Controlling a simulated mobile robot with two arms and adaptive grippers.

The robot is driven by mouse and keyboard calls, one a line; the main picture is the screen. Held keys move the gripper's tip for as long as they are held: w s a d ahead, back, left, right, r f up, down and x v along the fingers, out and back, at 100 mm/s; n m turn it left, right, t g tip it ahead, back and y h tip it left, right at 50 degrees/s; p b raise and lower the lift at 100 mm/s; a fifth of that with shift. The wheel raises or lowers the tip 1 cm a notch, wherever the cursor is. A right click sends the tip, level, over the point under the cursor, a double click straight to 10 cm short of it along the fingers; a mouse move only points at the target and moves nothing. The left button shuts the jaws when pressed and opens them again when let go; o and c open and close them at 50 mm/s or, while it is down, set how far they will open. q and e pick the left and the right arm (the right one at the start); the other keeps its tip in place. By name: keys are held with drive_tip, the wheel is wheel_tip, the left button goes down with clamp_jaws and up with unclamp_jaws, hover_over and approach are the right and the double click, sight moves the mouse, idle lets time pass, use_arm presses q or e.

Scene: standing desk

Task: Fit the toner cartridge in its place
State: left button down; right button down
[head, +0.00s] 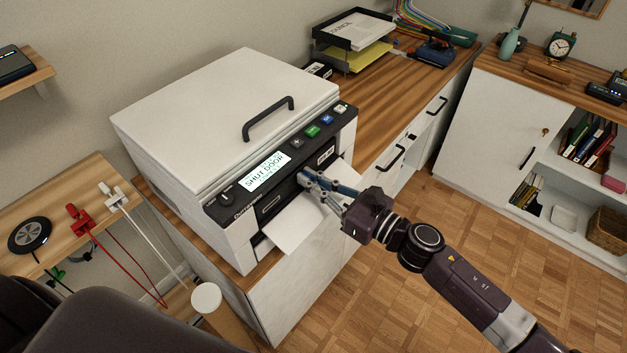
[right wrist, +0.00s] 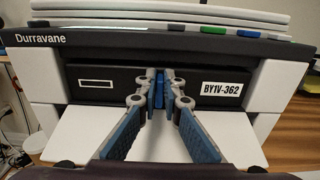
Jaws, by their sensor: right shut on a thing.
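The toner cartridge (right wrist: 205,87) is a long dark bar with a white label reading BY1V-362. It lies across the front opening of the white printer (head: 225,110), its dark face also showing in the head view (head: 292,187). How deep it sits is hard to tell. My right gripper (head: 306,180) is shut at the middle of the cartridge's front, on a narrow part mostly hidden by the blue-padded fingers (right wrist: 161,84). A white panel (head: 298,228) juts out below the cartridge. The display (head: 265,173) reads SHUT DOOR. My left gripper is out of view.
The printer stands on a wooden-topped cabinet (head: 408,82). Paper trays (head: 352,42) stand at its back. A side desk (head: 85,200) at left holds red and white plugs with cables. The parquet floor (head: 400,300) at right is clear apart from my arm above it.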

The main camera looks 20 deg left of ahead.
drive_tip(key=c, duration=2)
unclamp_jaws()
drive_tip(key=shift+f, duration=0.15)
drive_tip(key=v, duration=1.2)
